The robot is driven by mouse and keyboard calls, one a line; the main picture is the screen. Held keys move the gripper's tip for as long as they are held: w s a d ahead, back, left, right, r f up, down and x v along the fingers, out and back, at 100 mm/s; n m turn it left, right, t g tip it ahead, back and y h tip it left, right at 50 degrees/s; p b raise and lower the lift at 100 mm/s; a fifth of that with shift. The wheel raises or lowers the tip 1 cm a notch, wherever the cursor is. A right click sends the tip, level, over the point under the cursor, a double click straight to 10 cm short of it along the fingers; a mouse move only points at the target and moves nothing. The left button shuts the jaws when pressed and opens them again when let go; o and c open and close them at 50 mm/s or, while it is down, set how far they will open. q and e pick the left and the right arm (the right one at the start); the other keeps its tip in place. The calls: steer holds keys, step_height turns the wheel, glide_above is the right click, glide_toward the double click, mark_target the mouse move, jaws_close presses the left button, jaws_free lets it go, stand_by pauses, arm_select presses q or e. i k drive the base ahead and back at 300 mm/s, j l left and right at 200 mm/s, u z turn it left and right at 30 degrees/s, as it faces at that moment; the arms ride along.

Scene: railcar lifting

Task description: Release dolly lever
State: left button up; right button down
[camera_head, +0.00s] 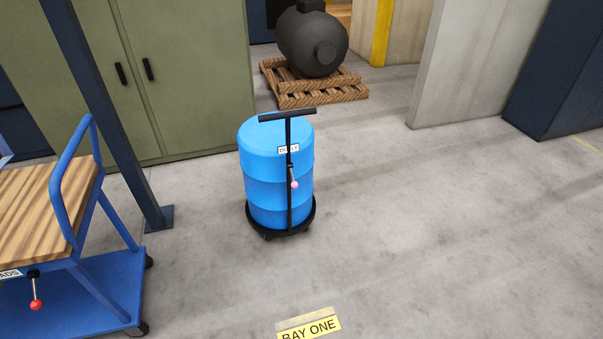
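The dolly (312,208) is a low black round base on small casters with a black upright T-handle (287,115). A blue drum (264,190) stands upright on it. A white label reading roughly "DOLLY" (289,149) is near the top of the post. The dolly lever (293,178) is a short lever with a pinkish knob, partway down the post on the side facing me. Neither of my grippers is in view.
A blue cart (75,290) with a wooden top and a red-knobbed lever (36,304) stands at the left beside a dark post (105,110). A green cabinet (190,80) is behind. A "BAY ONE" floor sign (309,329) lies in front. Floor to the right is clear.

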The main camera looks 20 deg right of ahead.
mark_target(289, 166)
steer(key=i+l+u, duration=0.4)
steer(key=l, duration=0.4)
steer(key=i+l+u, duration=0.15)
steer(key=l, duration=0.25)
steer(key=i+l+u, duration=0.2)
steer(key=l, duration=0.25)
steer(key=i+l+u, duration=0.2)
steer(key=l, duration=0.3)
steer(key=l+u, duration=0.2)
steer(key=l, duration=0.25)
